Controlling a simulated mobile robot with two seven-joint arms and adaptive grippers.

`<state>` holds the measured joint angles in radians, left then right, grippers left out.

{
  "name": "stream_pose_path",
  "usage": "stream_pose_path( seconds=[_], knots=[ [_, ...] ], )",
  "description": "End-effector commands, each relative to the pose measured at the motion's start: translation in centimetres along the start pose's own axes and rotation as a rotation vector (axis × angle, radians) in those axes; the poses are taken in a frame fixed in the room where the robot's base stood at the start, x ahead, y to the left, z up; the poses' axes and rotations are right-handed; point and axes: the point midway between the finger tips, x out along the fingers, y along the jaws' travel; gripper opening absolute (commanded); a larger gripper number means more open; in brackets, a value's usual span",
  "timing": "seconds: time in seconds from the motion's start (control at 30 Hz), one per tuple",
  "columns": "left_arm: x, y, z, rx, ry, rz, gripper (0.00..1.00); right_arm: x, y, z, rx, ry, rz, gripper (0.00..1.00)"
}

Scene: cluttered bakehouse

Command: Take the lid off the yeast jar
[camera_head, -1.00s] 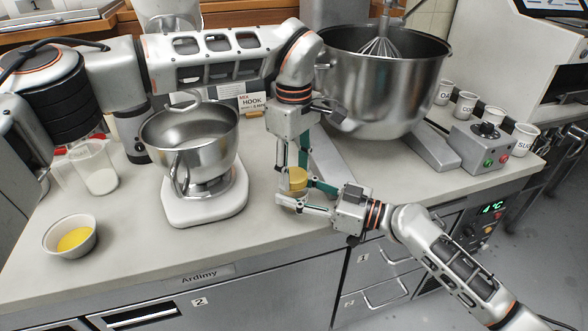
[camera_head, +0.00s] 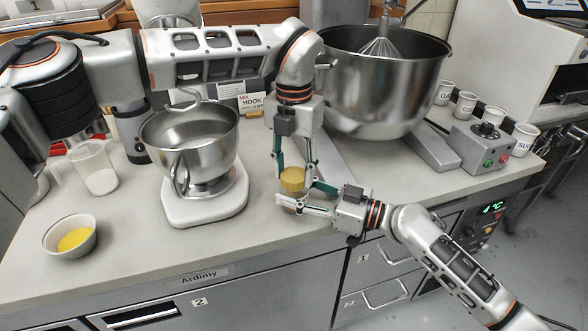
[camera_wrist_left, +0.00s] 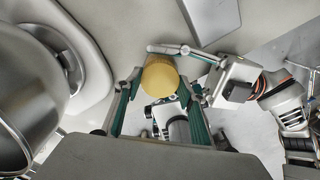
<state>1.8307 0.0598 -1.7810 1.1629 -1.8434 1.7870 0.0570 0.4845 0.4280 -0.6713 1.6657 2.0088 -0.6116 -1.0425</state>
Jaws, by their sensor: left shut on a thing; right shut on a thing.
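The yeast jar's yellow lid (camera_head: 292,179) shows between my grippers near the counter's front edge. In the left wrist view the round lid (camera_wrist_left: 160,76) sits between the fingertips. My left gripper (camera_head: 294,176) comes down from above and is shut on the lid. My right gripper (camera_head: 305,201) reaches in from the lower right and is shut on the jar (camera_head: 291,200) below the lid. Most of the jar is hidden by the right fingers. I cannot tell whether the lid is apart from the jar.
A measuring jug (camera_head: 98,168) and a bowl with yellow contents (camera_head: 69,236) are at the left. The front counter between is clear.

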Motion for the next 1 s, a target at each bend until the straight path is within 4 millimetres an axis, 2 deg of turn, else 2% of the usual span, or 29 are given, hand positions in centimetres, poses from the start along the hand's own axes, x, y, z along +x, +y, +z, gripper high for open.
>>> stream_pose_path(
  seconds=[0.4, 0.6, 0.73, 1.0],
  knots=[
    [-0.03, 0.02, 0.01, -0.745, -0.001, 0.001, 0.14, -0.01, 0.03, -0.01, 0.000, 0.000, 0.001, 0.00],
    [-0.05, 0.03, 0.01, -1.059, -0.001, 0.002, 0.14, -0.02, 0.03, -0.01, 0.000, 0.000, 0.001, 0.00],
    [-0.06, 0.03, 0.01, -1.162, -0.001, 0.002, 0.14, -0.02, 0.03, 0.00, 0.000, 0.000, 0.001, 0.00],
    [-0.06, 0.04, 0.00, -1.158, -0.001, 0.002, 0.14, -0.01, 0.02, -0.01, 0.000, 0.000, 0.000, 0.00]
  ],
)
